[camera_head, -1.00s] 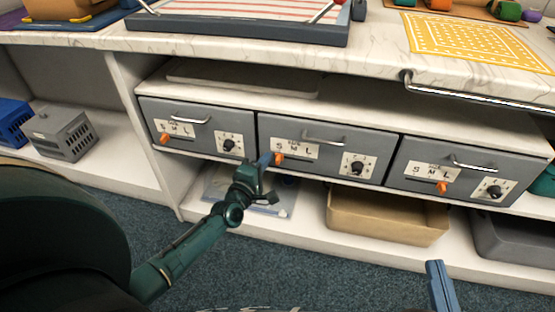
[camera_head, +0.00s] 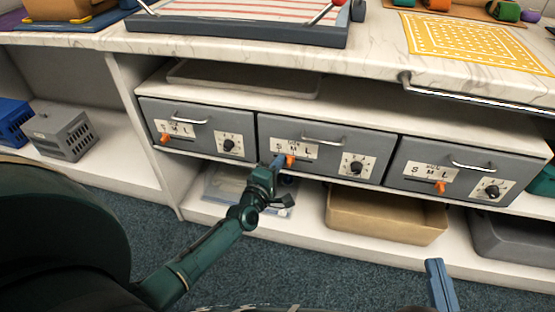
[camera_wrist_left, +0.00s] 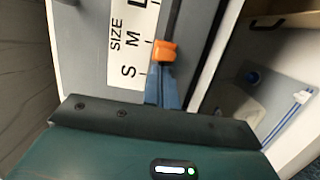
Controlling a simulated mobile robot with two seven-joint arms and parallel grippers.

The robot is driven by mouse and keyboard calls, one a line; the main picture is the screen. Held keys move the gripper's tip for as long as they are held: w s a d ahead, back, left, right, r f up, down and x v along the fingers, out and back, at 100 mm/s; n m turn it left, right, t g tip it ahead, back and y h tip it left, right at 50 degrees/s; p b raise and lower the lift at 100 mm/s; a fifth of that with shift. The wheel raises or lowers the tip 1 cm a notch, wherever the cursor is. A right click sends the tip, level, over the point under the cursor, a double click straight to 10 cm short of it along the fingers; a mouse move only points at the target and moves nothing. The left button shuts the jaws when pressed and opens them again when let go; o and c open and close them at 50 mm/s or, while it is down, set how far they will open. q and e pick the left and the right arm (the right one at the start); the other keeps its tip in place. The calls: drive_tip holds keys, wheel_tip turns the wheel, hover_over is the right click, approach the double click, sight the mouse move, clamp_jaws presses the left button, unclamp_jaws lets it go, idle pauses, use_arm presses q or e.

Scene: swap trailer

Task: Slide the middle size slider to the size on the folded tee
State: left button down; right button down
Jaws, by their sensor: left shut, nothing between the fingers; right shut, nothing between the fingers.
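The middle drawer (camera_head: 325,142) has a white SIZE label marked S, M, L and an orange slider knob (camera_head: 290,160) below it. In the left wrist view the knob (camera_wrist_left: 165,52) sits about level with M, slightly toward the S side. My left gripper (camera_head: 281,160) is shut and empty, its blue fingertips (camera_wrist_left: 164,76) against or very close to the knob's S side. My right gripper (camera_head: 438,275) shows only as blue fingers at the bottom right; it is shut, away from the drawers. I cannot make out a folded tee or its size.
The left drawer (camera_head: 196,123) and right drawer (camera_head: 455,168) have their own orange knobs. Each drawer has a black dial and metal handle. Below are a clear bag (camera_head: 225,183) partly behind my arm, a tan bin (camera_head: 385,215) and a grey bin (camera_head: 505,240).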

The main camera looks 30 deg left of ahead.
sight(297, 158)
use_arm(q)
drive_tip(key=shift+w+d+r, duration=0.1)
drive_tip(key=shift+w+d, duration=0.1)
drive_tip(key=shift+d, duration=0.5)
drive_tip(key=shift+w+d+r, duration=0.1)
drive_tip(key=shift+w+d, duration=0.1)
drive_tip(key=shift+d, duration=0.55)
drive_tip(key=shift+w+d, duration=0.2)
drive_tip(key=shift+d, duration=0.5)
drive_tip(key=shift+a, duration=0.15)
drive_tip(key=shift+s+a, duration=0.1)
drive_tip(key=shift+a, duration=0.65)
drive_tip(key=s+d+p, duration=0.2)
drive_tip(key=s+p, duration=0.2)
drive_tip(key=s, duration=0.6)
drive_tip(key=shift+d+f, duration=0.2)
